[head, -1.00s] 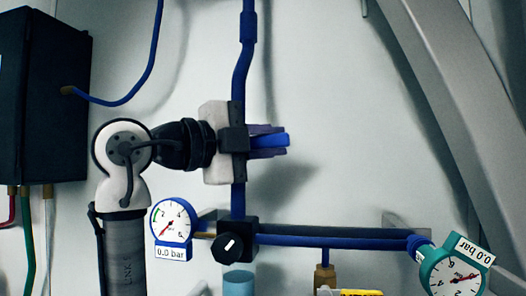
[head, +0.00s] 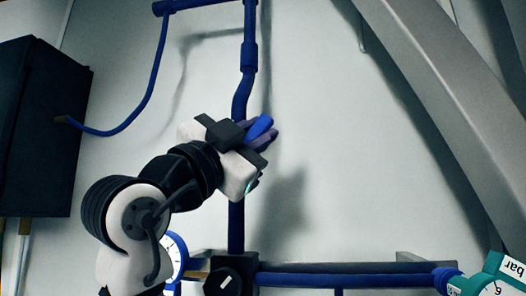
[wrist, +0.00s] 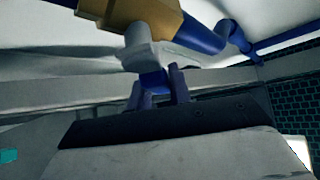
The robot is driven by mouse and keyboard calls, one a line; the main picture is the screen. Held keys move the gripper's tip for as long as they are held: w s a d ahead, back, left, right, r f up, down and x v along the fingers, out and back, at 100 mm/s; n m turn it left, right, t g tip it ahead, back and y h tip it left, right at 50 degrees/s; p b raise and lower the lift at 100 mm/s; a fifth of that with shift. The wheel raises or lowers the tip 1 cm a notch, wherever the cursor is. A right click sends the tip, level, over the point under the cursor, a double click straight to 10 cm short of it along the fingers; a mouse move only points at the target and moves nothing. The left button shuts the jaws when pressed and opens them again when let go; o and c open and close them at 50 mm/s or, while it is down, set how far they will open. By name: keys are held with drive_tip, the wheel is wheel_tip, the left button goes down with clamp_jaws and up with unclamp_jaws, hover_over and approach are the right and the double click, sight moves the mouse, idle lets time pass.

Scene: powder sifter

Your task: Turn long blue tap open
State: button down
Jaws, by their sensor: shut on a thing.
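The long blue tap handle (head: 260,126) shows its end between my gripper's purple fingers, in front of the upright blue pipe (head: 237,215). My gripper (head: 264,134) is shut on it and points up and to the right in the head view. Most of the handle and the tap body are hidden there behind the gripper. In the wrist view the blue handle (wrist: 154,79) sits between the two fingers of my gripper (wrist: 160,88). A pale grey stem (wrist: 150,45) and a brass tap body (wrist: 138,12) are just above it, joined to a blue pipe (wrist: 198,36).
A black knob block (head: 229,276) and a level blue pipe (head: 345,281) lie below. A round gauge (head: 176,262) is partly behind my arm. A teal gauge (head: 497,277) is at lower right. A dark box (head: 40,125) stands at left. The wall right of the gripper is clear.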

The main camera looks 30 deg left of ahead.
drive_tip(key=shift+s+a+r+n+t+y+b, duration=0.2)
drive_tip(key=shift+n+t+y, duration=0.25)
drive_tip(key=shift+n+y, duration=0.5)
drive_tip(key=shift+w+a+r+n+t+y+b, duration=0.15)
drive_tip(key=shift+a+n+t+y, duration=0.2)
drive_tip(key=shift+n+y, duration=0.55)
drive_tip(key=shift+s+a+r+n+t+y+b, duration=0.1)
drive_tip(key=shift+s+a+n+t+y+b, duration=0.1)
drive_tip(key=shift+n+t+y, duration=0.7)
drive_tip(key=shift+n+g+h, duration=0.25)
drive_tip(key=shift+n+g, duration=0.1)
drive_tip(key=shift+g, duration=0.05)
drive_tip(key=c, duration=1.3)
unclamp_jaws()
drive_tip(key=shift+h, duration=0.3)
